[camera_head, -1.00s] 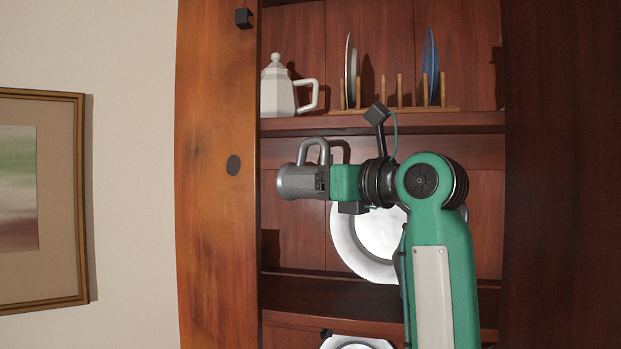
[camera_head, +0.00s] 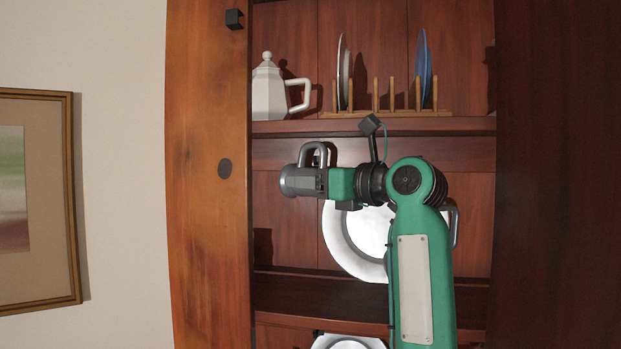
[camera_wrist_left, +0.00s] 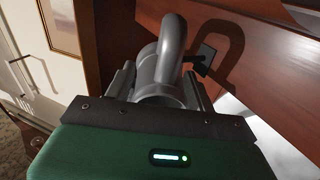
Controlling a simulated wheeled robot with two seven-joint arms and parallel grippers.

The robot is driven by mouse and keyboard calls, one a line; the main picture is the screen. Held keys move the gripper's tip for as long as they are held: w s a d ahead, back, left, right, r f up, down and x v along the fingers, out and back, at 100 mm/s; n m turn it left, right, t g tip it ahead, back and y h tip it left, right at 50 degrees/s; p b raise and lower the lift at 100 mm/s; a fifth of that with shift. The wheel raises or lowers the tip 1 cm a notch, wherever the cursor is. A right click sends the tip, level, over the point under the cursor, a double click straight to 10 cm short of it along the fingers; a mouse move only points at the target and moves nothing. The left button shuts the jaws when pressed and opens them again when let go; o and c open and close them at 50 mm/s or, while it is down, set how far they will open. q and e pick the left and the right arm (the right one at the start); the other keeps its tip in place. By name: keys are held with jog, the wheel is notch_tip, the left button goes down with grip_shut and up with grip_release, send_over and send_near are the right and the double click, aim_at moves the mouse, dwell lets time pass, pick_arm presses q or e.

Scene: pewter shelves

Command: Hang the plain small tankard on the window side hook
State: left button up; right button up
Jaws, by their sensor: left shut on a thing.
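A plain grey metal tankard (camera_head: 297,182) lies on its side in my left gripper (camera_head: 324,183), held in front of the upper cabinet bay, below the shelf with the teapot. Its handle loop points up. My left gripper is shut on it. In the left wrist view the tankard (camera_wrist_left: 160,82) sits between the fingers, handle raised. A dark hook (camera_wrist_left: 204,58) on the wooden rail is just right of the handle; they look close, but I cannot tell if they touch. In the head view the hook is not clearly visible. My right gripper is out of view.
A white teapot (camera_head: 268,92) and a wooden plate rack (camera_head: 390,114) stand on the shelf above. A large pale plate (camera_head: 352,245) leans behind my arm. A grey handle (camera_head: 454,224) shows right of my arm, its body hidden. The cabinet's left panel (camera_head: 205,240) is nearby.

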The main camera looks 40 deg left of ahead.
pick_arm(q)
jog(key=shift+w+r, duration=0.2)
jog(key=shift+r, duration=0.1)
jog(key=shift+w+a+r+p, duration=0.1)
jog(key=shift+w+r+p, duration=0.1)
jog(key=shift+p, duration=0.2)
jog(key=c, duration=0.3)
jog(key=shift+s+f+b, duration=0.2)
jog(key=shift+f+b, duration=0.15)
jog(key=shift+f, duration=0.05)
jog(key=shift+c, duration=0.9)
jog(key=shift+w+a+f+b, duration=0.1)
jog(key=shift+w+f+b, duration=0.25)
jog(key=shift+f, duration=0.25)
grip_shut()
jog(key=shift+f, duration=0.1)
